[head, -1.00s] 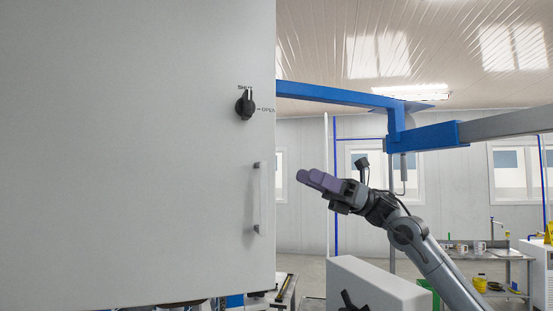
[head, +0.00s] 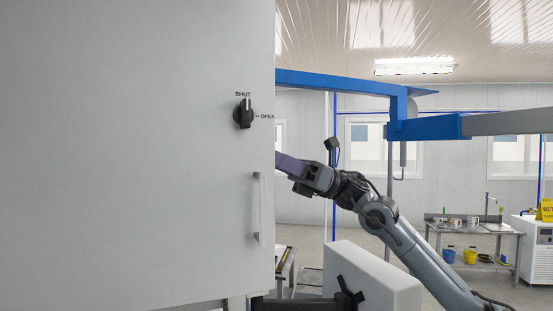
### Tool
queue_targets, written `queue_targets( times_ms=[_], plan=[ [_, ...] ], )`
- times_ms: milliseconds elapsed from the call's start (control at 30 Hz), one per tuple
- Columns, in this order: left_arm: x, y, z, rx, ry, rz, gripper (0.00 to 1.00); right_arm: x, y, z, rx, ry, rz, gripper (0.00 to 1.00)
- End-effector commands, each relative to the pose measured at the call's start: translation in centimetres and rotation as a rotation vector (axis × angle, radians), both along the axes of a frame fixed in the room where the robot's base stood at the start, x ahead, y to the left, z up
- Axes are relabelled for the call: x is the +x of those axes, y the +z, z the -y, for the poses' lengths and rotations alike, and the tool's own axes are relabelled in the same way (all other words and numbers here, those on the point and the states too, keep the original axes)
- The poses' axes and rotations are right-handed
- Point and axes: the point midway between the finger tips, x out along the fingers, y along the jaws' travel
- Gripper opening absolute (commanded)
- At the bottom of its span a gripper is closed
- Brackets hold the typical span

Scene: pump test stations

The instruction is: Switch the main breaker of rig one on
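A large pale grey cabinet door or panel (head: 130,150) fills the left half of the head view. It carries a black rotary knob (head: 243,113) with the labels SHUT above it and OPEN to its right. The knob's grip stands upright, toward SHUT. Below it is a vertical bar handle (head: 256,208). My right gripper (head: 284,165) is just right of the panel's edge, between the heights of knob and handle. Its purple fingertips are partly hidden behind the panel edge, so I cannot tell their opening. No breaker is visible. My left gripper is not in view.
A blue overhead beam (head: 340,88) spans the upper right. A metal bench (head: 480,228) with mugs and coloured buckets stands at the back right, beside a white cabinet (head: 532,243) and a yellow sign (head: 545,210). Open floor lies between.

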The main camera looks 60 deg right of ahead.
Motion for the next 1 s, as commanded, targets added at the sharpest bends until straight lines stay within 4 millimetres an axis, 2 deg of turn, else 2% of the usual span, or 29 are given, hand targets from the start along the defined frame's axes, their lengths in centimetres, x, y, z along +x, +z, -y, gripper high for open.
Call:
queue_targets(
  times_ms=[67,300,367,733,1000],
  plan=[
    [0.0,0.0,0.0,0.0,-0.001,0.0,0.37,0.0,0.0,0.0,0.0,0.0,0.0,0.45],
    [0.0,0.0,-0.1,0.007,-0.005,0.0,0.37,0.0,0.0,0.0,0.0,0.0,0.0,0.08],
    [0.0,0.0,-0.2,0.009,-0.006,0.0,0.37,0.0,0.0,0.0,0.0,0.0,0.0,0.0],
    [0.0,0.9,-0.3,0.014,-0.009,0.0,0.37,-0.1,0.5,0.1,-0.029,-0.004,-0.024,0.0],
    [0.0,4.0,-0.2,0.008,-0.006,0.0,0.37,-0.2,1.6,0.3,-0.147,-0.004,-0.126,0.0]
  ],
)
